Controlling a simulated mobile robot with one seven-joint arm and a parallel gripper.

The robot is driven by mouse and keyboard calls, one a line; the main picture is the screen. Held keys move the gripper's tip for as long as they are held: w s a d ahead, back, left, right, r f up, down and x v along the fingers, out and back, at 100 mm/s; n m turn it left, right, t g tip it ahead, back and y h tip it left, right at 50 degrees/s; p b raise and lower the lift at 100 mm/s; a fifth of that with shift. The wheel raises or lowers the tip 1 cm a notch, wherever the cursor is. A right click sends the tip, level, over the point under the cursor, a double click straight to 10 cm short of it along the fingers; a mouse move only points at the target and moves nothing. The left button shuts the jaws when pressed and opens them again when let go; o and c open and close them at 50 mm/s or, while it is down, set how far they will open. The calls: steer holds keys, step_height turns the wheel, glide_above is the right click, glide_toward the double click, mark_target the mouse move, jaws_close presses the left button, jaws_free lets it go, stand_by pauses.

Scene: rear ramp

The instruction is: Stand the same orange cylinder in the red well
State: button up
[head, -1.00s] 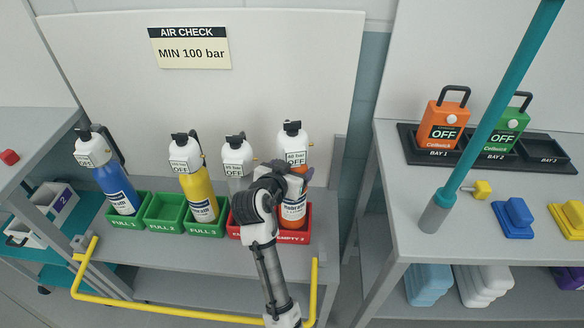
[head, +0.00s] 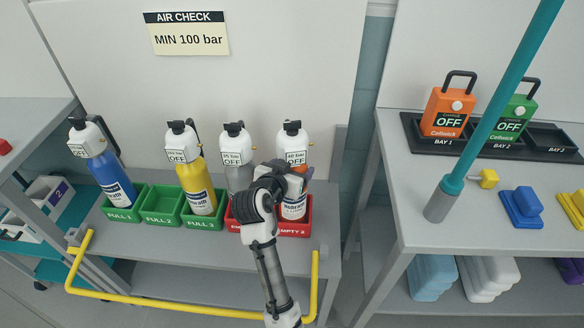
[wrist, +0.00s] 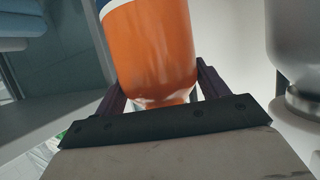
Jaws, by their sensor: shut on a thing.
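The orange cylinder (head: 294,205) has a white top, a white label and a tag that seems to read 40 bar. It stands upright, or nearly so, in the red well marked EMPTY 2 (head: 309,229). My gripper (head: 290,178) is at its upper body, and my arm hides part of it. In the wrist view the orange body (wrist: 150,50) fills the space between my fingers, which are shut on it. Whether its base rests on the well's floor is hidden.
A grey cylinder (head: 238,178) stands just left in the other red well. A yellow cylinder (head: 199,185) and a blue cylinder (head: 112,175) stand in green wells; the middle green well (head: 162,203) is empty. A yellow rail (head: 190,309) runs along the front. A teal pole (head: 495,105) rises right.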

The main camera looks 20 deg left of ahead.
steer(key=shift+f+b, duration=0.25)
steer(key=shift+b, duration=0.15)
stand_by(0.3)
steer(key=o, duration=2)
steer(key=shift+o, duration=0.6)
steer(key=shift+f, duration=0.4)
steer(key=v, duration=1.4)
steer(key=shift+r+b, duration=0.2)
steer(key=shift+b, duration=0.2)
